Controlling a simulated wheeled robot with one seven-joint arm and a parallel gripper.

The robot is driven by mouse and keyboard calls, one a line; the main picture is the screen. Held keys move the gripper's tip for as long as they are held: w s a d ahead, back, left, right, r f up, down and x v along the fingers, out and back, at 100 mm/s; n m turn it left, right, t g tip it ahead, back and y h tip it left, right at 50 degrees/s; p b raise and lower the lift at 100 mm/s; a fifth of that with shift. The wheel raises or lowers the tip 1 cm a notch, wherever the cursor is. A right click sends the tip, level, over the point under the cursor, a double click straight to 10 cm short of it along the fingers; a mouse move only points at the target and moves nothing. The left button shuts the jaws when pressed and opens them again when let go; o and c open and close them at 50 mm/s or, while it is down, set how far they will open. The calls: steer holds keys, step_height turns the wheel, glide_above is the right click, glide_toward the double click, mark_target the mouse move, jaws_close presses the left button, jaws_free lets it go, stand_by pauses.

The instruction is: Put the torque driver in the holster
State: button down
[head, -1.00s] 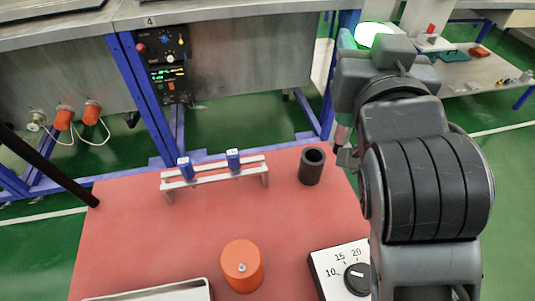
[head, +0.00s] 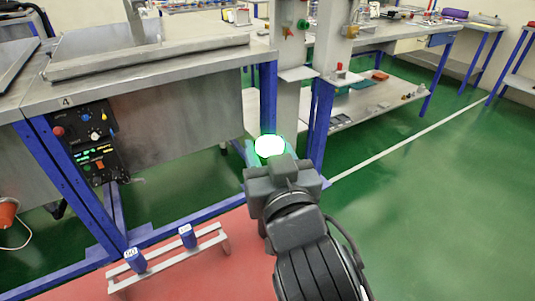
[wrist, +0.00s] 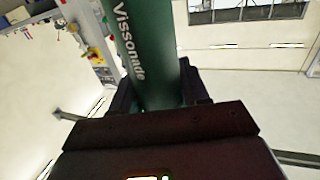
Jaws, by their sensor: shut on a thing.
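My gripper (wrist: 160,88) is shut on the torque driver, a dark green cylinder (wrist: 143,50) lettered "Vissonade". In the wrist view the driver runs from between the dark fingers to the top edge. In the head view my arm reaches away from the lower right, and its end, with a bright white-green patch, is in front of a blue bench leg. The fingers and most of the driver are hidden there. I cannot make out a holster in the views of now.
A low white rack (head: 170,262) with two blue pieces stands on the red mat (head: 245,265), left of my arm. A steel bench (head: 180,125) with a control panel (head: 85,142) is behind it. Open green floor (head: 430,200) lies to the right.

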steer(key=shift+f, duration=0.1)
steer(key=c, duration=1)
jaws_free()
steer(key=shift+f, duration=0.2)
steer(key=o, duration=0.4)
steer(key=shift+o, duration=0.2)
steer(key=shift+r, duration=0.1)
steer(key=v, duration=1.2)
steer(key=shift+b, duration=0.45)
steer(key=shift+r, duration=0.1)
